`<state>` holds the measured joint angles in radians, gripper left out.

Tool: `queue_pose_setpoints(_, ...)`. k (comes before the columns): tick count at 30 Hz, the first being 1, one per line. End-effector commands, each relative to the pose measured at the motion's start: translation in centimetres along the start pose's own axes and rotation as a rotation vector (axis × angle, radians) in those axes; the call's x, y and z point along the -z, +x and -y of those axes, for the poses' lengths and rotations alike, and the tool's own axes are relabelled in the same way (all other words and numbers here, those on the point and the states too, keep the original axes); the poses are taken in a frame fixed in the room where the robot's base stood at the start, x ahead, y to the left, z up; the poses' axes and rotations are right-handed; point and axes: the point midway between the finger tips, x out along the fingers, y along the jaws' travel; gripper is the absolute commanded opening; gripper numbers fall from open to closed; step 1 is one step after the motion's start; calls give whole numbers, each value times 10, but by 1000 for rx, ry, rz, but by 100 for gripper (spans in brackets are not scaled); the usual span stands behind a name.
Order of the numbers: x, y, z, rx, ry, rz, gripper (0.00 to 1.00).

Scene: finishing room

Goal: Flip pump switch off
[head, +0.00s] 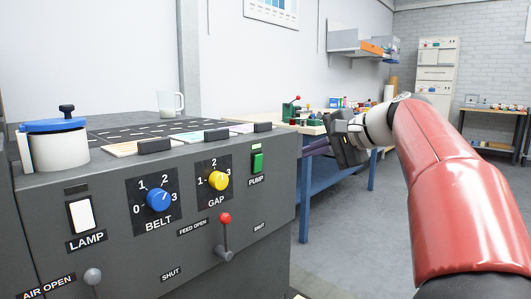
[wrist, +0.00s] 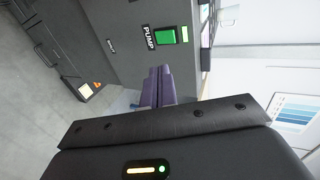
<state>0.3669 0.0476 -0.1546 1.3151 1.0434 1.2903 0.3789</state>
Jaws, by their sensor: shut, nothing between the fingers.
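The pump switch (head: 257,162) is a green rocker on the front panel of the dark grey machine, above a PUMP label. In the wrist view the pump switch (wrist: 165,37) shows green beside a small lit yellow-green strip. My gripper (head: 308,150) is to the right of the panel in the head view, apart from the switch. In the wrist view its purple fingers (wrist: 158,72) are together, with nothing between them, and sit just below the switch in the picture. I cannot tell the rocker's tilt for certain.
The panel also carries a white LAMP switch (head: 81,215), a blue BELT knob (head: 158,200), a yellow GAP knob (head: 218,180) and a red-tipped lever (head: 225,236). A white pot with a blue lid (head: 56,146) and a glass mug (head: 171,103) stand on top. A blue-legged workbench (head: 322,187) stands behind.

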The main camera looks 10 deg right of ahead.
Motion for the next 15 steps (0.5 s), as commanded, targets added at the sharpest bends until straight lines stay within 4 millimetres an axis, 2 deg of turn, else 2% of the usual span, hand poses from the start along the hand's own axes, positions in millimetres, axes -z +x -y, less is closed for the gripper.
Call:
queue_pose_setpoints(11,2,0,2,6,3,1,0)
queue_pose_setpoints(15,2,11,1,5,3,3,0)
